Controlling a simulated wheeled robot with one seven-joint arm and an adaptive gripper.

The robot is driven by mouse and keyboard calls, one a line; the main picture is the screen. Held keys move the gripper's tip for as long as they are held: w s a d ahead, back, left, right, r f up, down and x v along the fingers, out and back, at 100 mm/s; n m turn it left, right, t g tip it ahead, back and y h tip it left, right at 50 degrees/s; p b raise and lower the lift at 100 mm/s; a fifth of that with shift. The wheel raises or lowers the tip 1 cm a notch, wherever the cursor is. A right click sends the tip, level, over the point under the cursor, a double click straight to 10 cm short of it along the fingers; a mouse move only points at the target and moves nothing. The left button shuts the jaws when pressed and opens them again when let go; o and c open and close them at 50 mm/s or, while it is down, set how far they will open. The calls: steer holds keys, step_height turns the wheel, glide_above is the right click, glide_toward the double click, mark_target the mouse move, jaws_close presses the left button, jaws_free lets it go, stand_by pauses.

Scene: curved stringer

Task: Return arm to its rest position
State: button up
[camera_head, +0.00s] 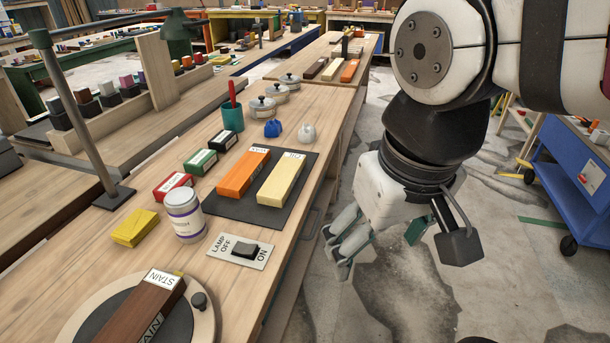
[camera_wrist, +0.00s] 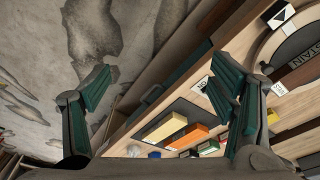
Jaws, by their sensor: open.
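My gripper (camera_head: 345,240) hangs at the end of my bent arm, out over the floor just right of the workbench edge. It points down and to the left and holds nothing. In the wrist view its two green-padded fingers (camera_wrist: 160,95) stand wide apart, with floor and the bench edge showing between them. The workbench (camera_head: 120,275) runs along the left and is apart from the gripper.
On the bench are a round turntable (camera_head: 78,318) bearing a dark STAIN block (camera_head: 140,310), a lamp switch (camera_head: 243,251), a jar (camera_head: 184,214), and orange (camera_head: 242,172) and cream (camera_head: 281,180) blocks on a dark mat. A blue cart (camera_head: 575,180) stands right. Floor between is clear.

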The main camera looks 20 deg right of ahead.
steer(key=shift+n, duration=0.3)
steer(key=s, duration=0.2)
steer(key=s+f, duration=0.1)
steer(key=s, duration=0.1)
steer(key=shift+s+a, duration=0.15)
steer(key=shift+a, duration=0.05)
steer(key=shift+r, duration=0.15)
step_height(320, 180, up, 12)
steer(key=t+p, duration=0.2)
steer(key=p, duration=0.8)
steer(key=shift+d+p, duration=0.25)
steer(key=shift+p, duration=0.15)
